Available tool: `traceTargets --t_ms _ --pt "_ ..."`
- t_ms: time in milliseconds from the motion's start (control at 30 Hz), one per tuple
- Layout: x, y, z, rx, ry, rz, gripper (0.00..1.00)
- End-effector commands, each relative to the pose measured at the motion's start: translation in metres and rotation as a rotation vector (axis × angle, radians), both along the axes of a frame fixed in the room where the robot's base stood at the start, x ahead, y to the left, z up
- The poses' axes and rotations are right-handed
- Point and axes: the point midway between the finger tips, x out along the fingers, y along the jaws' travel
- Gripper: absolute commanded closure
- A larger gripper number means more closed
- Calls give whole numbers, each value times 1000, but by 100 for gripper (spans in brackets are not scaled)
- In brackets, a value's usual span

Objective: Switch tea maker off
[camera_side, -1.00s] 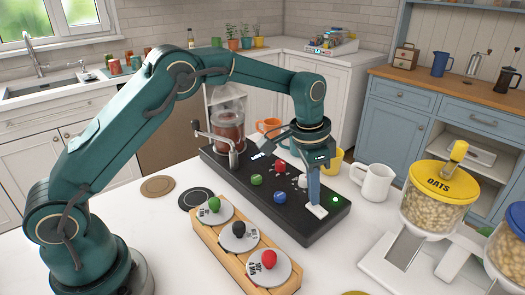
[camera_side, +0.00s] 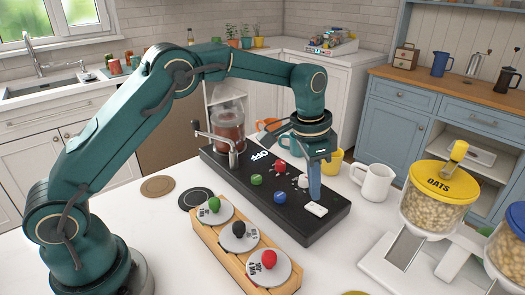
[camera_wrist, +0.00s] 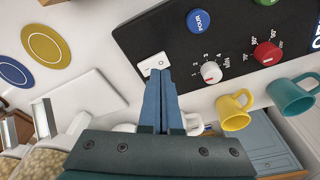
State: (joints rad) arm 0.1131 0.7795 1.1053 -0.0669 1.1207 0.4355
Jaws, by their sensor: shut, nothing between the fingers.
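The tea maker is a long black panel (camera_side: 225,172) on the white counter, with a clear brewing jar (camera_side: 228,125) at its far end. A white switch (camera_side: 316,209) sits at its near right end and also shows in the wrist view (camera_wrist: 154,65). White lettering on the panel (camera_side: 260,156) looks like "OFF". My gripper (camera_side: 314,199) is shut and empty, its blue fingers (camera_wrist: 158,86) pointing down at the switch. The tips are right by the switch; I cannot tell whether they touch it. No green light shows on the panel.
Blue (camera_side: 280,197), green (camera_side: 256,179), red (camera_side: 280,166) and white (camera_side: 304,180) knobs stand on the panel. A wooden rack (camera_side: 235,250) is in front. A white mug (camera_side: 373,183) and oats dispenser (camera_side: 440,195) stand to the right.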

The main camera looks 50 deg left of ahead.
Motion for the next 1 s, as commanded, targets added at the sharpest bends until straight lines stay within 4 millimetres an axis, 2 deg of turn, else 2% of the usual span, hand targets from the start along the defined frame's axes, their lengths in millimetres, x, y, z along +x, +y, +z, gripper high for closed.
traceTargets --t_ms 600,1000 --pt "1 0 46 0 -2 -1 100" --pt "1 1 50 0 -6 1 100"
